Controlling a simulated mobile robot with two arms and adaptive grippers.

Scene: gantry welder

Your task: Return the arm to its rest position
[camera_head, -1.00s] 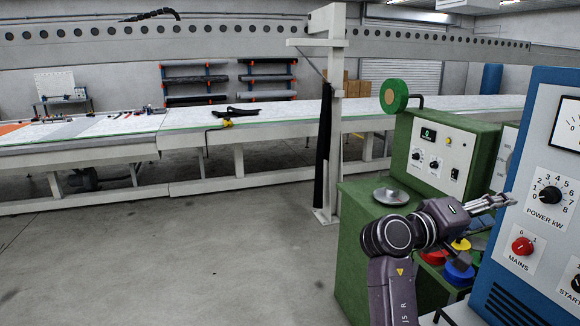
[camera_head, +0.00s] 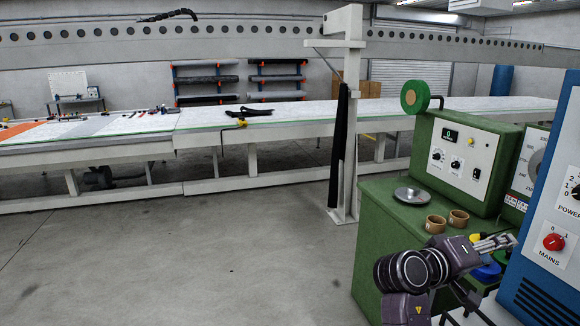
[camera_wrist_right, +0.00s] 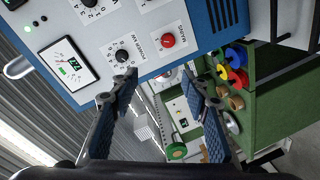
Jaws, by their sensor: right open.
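My right arm reaches in from the lower right of the head view. Its gripper (camera_head: 497,242) is beside the blue cabinet (camera_head: 540,215), in front of the green machine's lower part. In the right wrist view the gripper (camera_wrist_right: 160,85) has its two fingers spread wide with nothing between them. The blue cabinet's white panel (camera_wrist_right: 150,35), with knobs and a red MAINS knob (camera_wrist_right: 167,40), shows beyond the fingertips. In the head view the red MAINS knob (camera_head: 553,242) is right of the gripper. My left gripper is not in view.
The green machine (camera_head: 390,240) carries a metal disc (camera_head: 412,196), two brown rings (camera_head: 447,221) and a green roll (camera_head: 414,95). A white post (camera_head: 345,150) stands to its left. A long white table (camera_head: 290,112) runs behind. The floor at left (camera_head: 200,260) is clear.

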